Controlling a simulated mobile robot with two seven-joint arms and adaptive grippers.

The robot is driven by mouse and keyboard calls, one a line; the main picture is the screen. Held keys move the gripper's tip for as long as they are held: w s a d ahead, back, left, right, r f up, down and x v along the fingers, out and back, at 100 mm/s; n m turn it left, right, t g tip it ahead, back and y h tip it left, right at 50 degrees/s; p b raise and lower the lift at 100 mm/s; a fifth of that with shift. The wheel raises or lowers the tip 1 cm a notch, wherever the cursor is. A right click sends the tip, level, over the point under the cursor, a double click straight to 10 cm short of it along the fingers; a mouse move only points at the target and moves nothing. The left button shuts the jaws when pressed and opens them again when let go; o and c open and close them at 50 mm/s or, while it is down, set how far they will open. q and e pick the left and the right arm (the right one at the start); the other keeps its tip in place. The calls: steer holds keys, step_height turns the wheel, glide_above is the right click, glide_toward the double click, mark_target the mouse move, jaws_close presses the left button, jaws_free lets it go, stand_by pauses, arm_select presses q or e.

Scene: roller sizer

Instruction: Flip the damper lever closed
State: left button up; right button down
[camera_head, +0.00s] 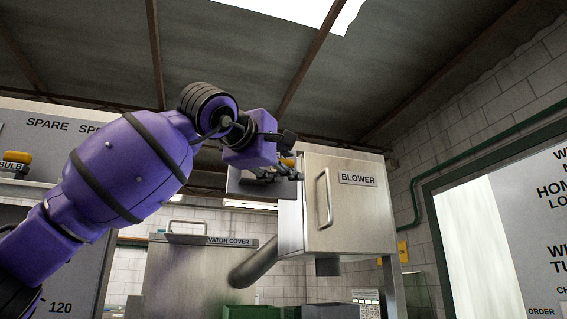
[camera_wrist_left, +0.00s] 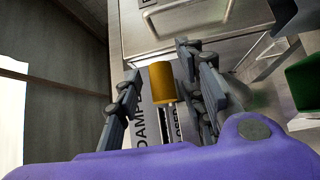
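The damper lever's yellow cylindrical knob (camera_wrist_left: 162,82) shows in the left wrist view between the fingers of my left gripper (camera_wrist_left: 159,68). The fingers are spread, with a clear gap on the knob's left; on its right the finger is very close, and I cannot tell if it touches. A plate (camera_wrist_left: 143,128) beneath reads "DAMP", and part of "CLOSED" shows beside a slot. In the head view my left gripper (camera_head: 282,174) is at the left side of the blower box (camera_head: 350,215), with a bit of the yellow knob (camera_head: 288,162) behind it. My right gripper is not in view.
The blower box has a front handle (camera_head: 324,198) and a duct (camera_head: 254,264) below it. A metal elevator cover (camera_head: 190,275) stands to the left. Green bins (camera_head: 250,312) are low in the middle. A sign board (camera_head: 535,230) is at right.

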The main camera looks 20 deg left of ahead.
arm_select(q)
steer(key=shift+w+f, duration=0.1)
jaws_close()
steer(key=shift+r, duration=0.2)
steer(key=r+n+g, duration=0.1)
steer(key=n+g, duration=0.1)
steer(key=shift+r+n+g, duration=0.3)
steer(key=shift+r, duration=0.1)
steer(key=shift+w+a+r+n+g, duration=0.15)
steer(key=shift+r+n+g, duration=0.15)
steer(key=shift+n+g, duration=0.15)
steer(key=shift+w+a+r+n+g, duration=0.15)
steer(key=shift+r+n+g, duration=0.2)
steer(key=shift+g, duration=0.1)
steer(key=shift+w+r+g, duration=0.15)
steer(key=shift+g, duration=0.35)
steer(key=shift+a+r+n, duration=0.15)
steer(key=shift+n, duration=0.15)
